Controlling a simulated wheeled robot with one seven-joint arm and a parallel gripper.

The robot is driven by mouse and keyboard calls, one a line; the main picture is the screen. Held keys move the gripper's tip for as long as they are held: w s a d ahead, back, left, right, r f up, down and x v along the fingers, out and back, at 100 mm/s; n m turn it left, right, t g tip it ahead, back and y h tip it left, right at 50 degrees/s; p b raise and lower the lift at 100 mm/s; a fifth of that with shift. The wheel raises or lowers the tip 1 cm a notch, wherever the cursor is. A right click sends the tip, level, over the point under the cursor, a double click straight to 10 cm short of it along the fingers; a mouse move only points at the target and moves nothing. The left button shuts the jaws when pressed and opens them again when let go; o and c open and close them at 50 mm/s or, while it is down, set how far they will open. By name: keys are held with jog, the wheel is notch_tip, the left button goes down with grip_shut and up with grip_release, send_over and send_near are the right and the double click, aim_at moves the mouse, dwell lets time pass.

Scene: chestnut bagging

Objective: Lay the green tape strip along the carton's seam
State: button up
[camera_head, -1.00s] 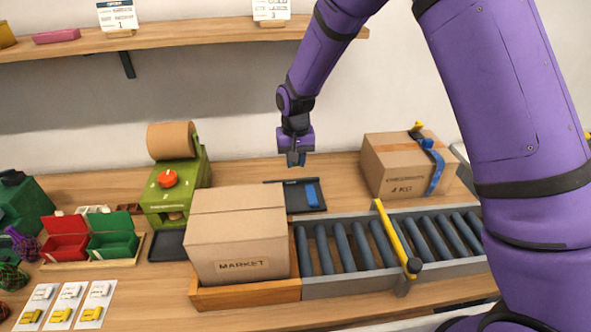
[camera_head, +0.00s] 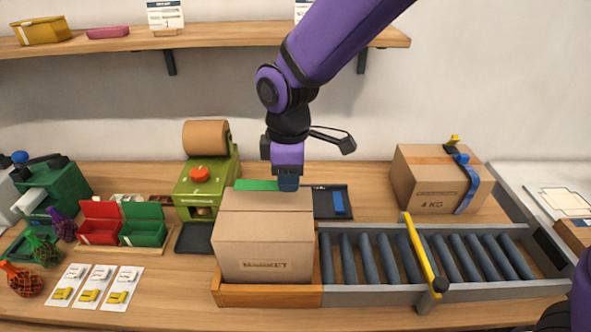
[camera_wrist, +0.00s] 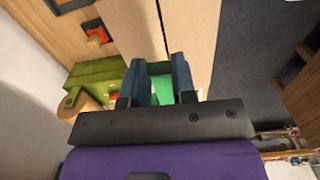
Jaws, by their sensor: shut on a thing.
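The carton (camera_head: 265,245), marked MARKET, is closed and stands in a wooden tray (camera_head: 270,298). Its top seam runs left to right in the head view and also shows as a dark line on the carton in the wrist view (camera_wrist: 158,25). My gripper (camera_head: 288,184) is at the back right of the carton top. It is shut on the green tape strip (camera_head: 257,185), which sticks out to the left along the carton's back edge. In the wrist view green shows between my fingers (camera_wrist: 162,90). I cannot tell whether the strip touches the carton.
A dark tray (camera_head: 325,207) with a blue strip (camera_head: 339,204) lies behind the carton. A green tape machine (camera_head: 207,180) stands at the back left. A roller conveyor (camera_head: 360,262) with a yellow bar (camera_head: 420,255) runs right. A taped carton (camera_head: 425,180) stands at the back right.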

jog(key=shift+s+f, duration=0.15)
jog(key=shift+f, duration=3.1)
jog(key=o, duration=1)
jog(key=shift+r, duration=0.1)
jog(key=shift+r, duration=3.4)
